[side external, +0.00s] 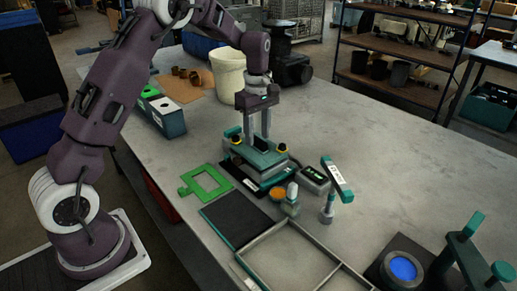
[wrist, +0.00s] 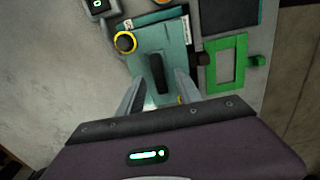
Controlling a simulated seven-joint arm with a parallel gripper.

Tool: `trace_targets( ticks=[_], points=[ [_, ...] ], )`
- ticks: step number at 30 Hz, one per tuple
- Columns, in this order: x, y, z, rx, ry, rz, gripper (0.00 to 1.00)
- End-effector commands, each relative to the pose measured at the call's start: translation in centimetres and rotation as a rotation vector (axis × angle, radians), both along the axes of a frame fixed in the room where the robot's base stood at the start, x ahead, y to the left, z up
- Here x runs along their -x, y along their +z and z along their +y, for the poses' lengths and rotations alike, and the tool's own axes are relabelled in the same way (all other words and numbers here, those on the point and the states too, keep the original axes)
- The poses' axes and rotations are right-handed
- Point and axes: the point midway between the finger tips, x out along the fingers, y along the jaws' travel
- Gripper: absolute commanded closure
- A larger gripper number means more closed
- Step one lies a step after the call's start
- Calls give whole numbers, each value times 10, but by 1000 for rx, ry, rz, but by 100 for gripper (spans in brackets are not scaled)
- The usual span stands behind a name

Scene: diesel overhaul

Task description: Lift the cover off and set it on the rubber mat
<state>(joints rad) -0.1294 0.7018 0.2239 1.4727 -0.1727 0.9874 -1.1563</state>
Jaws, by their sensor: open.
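The cover (side external: 243,153) is a teal block with a black upright handle (wrist: 157,74) on top and yellow-ringed knobs beside it. It sits on a dark base in the middle of the table. My gripper (side external: 258,136) points down over the cover and is open. In the wrist view my gripper (wrist: 160,88) has one finger on each side of the handle, with gaps visible; whether the tips touch the cover is unclear. The black rubber mat (side external: 236,220) lies flat and bare in front of the cover, and its edge shows in the wrist view (wrist: 230,16).
A small meter box (side external: 315,178), an orange-topped cup and a teal-headed tool (side external: 337,180) stand right of the cover. An empty divided tray (side external: 290,258) is in front. A white bucket (side external: 229,75) stands behind.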

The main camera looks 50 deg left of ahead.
Motion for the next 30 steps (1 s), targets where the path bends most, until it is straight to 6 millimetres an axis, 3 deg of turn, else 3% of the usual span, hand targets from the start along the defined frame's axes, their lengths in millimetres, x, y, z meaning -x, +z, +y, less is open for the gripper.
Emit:
trace_targets(
  ticks=[8,12,15,30],
  points=[
    [0,-7,0,-1,0,-2,58],
    [0,-7,0,-1,0,-2,86],
    [0,-7,0,-1,0,-2,100],
    [-1,-7,-1,0,-1,-2,100]
  ],
)
